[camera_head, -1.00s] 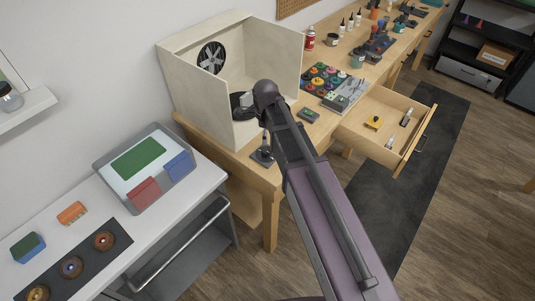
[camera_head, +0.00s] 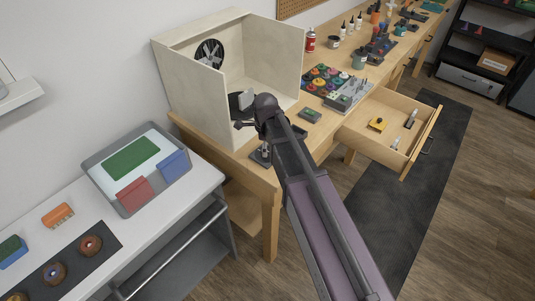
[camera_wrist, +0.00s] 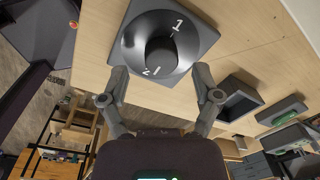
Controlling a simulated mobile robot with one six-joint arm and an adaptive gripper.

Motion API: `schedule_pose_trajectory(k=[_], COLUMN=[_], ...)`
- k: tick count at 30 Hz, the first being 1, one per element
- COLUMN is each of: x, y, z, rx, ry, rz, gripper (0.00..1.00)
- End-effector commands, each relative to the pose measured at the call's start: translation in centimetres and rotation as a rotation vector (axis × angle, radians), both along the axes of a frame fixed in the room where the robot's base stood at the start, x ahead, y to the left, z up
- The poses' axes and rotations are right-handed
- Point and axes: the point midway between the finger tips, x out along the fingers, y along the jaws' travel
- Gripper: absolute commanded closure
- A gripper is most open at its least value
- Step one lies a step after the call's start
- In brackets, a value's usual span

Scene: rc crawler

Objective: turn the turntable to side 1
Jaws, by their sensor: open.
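In the wrist view a round dark dial (camera_wrist: 131,42) with a raised dark knob (camera_wrist: 161,55) sits on a grey square plate. White marks "1" and "2" stand on opposite sides of the knob, at the upper right and lower left. I cannot tell which mark the knob points to. My gripper (camera_wrist: 160,76) is open and empty, its fingers apart below the knob. In the head view my arm hides part of the scene. A dark plate (camera_head: 259,156) lies at the bench's front edge, and a dark grey thing (camera_head: 240,102) shows inside the booth.
The pale booth (camera_head: 190,85) with a fan stands at the bench's left end. A green-topped block (camera_head: 310,115) and a tray of colored pots (camera_head: 322,80) are to the right. The open drawer (camera_head: 410,150) juts out in front. A white cart (camera_head: 190,205) is at left.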

Motion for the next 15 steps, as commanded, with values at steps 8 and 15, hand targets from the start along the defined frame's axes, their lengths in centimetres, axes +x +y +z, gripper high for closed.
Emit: schedule_pose_trajectory(k=[8, 15], x=[0.1, 0.1], y=[0.0, 0.0], z=[-1.7, -1.8], rx=[0.0, 0.0], ry=[0.0, 0.0], rz=[0.0, 0.0], gripper=[0.19, 0.19])
